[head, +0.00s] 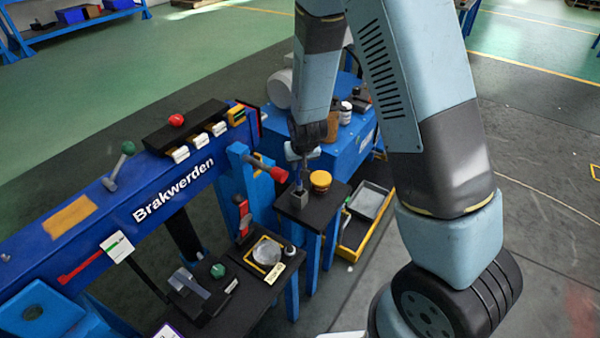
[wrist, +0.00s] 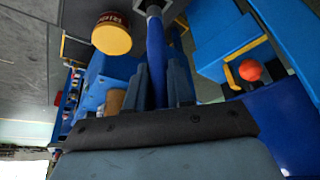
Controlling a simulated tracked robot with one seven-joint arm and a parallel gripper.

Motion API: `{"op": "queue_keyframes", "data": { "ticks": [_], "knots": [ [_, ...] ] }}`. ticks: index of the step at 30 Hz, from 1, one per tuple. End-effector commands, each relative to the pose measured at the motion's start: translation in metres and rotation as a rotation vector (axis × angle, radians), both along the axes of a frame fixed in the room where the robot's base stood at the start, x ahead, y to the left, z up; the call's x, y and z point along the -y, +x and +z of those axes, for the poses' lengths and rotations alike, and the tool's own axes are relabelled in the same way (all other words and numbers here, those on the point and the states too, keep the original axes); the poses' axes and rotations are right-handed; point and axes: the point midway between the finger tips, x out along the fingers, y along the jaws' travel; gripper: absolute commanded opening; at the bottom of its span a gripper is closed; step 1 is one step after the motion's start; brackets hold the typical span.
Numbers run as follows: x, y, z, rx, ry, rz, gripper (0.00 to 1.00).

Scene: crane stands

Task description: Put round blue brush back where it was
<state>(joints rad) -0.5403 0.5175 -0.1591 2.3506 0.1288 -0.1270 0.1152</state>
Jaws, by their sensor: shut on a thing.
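The round blue brush (wrist: 156,50) stands between the fingers of my gripper (wrist: 160,85), which is shut on its blue handle. In the head view my gripper (head: 303,158) points down over a small black-topped stand, and a short blue part of the brush (head: 299,174) shows below it. The brush's lower end meets a small grey square holder (head: 299,196) on that stand; the holder also shows at the top edge of the wrist view (wrist: 150,4). I cannot tell whether the brush end is inside the holder or just above it.
A jar with a yellow lid (head: 320,179) stands close to the right of the holder. A red-tipped handle (head: 276,173) juts from the blue crane beam (head: 130,185) on the left. A blue cabinet (head: 350,145) with items stands behind; a yellow-edged tray (head: 360,225) is at right.

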Motion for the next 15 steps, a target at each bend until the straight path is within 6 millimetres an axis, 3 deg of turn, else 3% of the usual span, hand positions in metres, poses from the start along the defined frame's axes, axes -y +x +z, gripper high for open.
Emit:
{"op": "queue_keyframes", "data": {
  "ticks": [9,15],
  "knots": [
    [0.0,-0.001,-0.036,-0.003,-0.001,-0.001,0.0],
    [0.0,0.0,-0.038,-0.001,0.0,-0.001,0.0]
  ]
}}
